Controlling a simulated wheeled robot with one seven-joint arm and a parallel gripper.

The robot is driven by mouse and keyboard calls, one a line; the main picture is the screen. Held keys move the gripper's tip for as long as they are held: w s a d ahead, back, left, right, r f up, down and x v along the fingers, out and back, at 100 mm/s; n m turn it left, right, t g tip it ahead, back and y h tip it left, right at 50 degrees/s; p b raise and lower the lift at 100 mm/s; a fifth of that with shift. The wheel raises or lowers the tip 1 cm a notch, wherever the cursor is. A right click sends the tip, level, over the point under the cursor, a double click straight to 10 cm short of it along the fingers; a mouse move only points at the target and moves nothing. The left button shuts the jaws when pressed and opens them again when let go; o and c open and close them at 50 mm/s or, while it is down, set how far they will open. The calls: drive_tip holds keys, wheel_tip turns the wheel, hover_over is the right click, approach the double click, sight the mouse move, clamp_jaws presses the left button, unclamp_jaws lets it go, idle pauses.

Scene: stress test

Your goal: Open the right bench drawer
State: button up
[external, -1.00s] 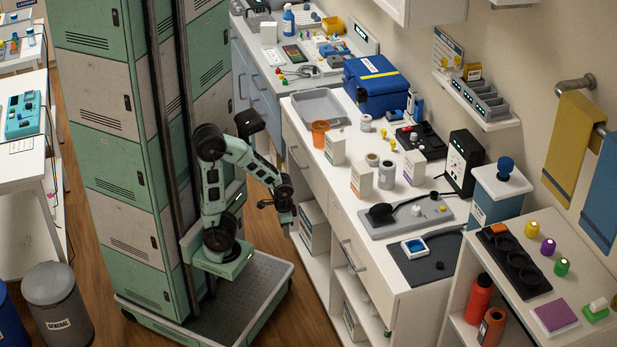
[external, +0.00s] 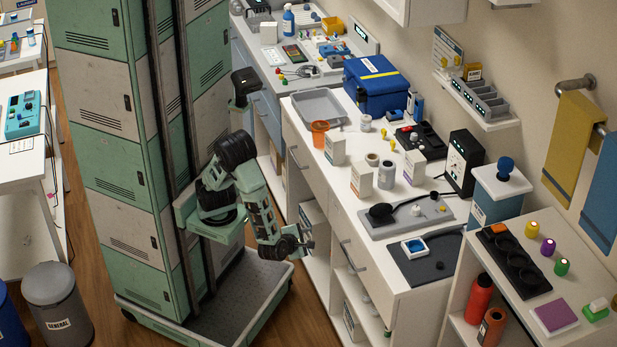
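The right bench drawer is the white front (external: 372,262) at the near end of the bench. It has a grey bar handle (external: 350,256) and looks shut, flush with the bench front. My gripper (external: 309,240) is at the end of the bent-down arm, in front of the bench and left of that handle, apart from it. Its fingers are small and dark here, so I cannot tell whether they are open or shut. Nothing shows held in it.
The left bench drawer's handle (external: 298,158) is farther back. Open shelves with boxes (external: 352,322) lie below the drawers. The bench top holds a grey tray (external: 320,106), a blue case (external: 378,86) and bottles. Wooden floor (external: 300,318) is clear before the bench.

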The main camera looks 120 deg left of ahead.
drive_tip(key=w+d+r+m+t+h+p, duration=0.1)
drive_tip(key=w+d+r+m+t+p, duration=0.1)
drive_tip(key=d+m+t, duration=0.45)
drive_tip(key=w+d+r+m+t+h+p, duration=0.1)
drive_tip(key=w+d+r+m+t+p, duration=0.15)
drive_tip(key=d+m, duration=0.6)
drive_tip(key=b+x, duration=0.3)
drive_tip(key=x, duration=1.3)
drive_tip(key=shift+n, duration=0.4)
drive_tip(key=shift+a, duration=0.1)
clamp_jaws()
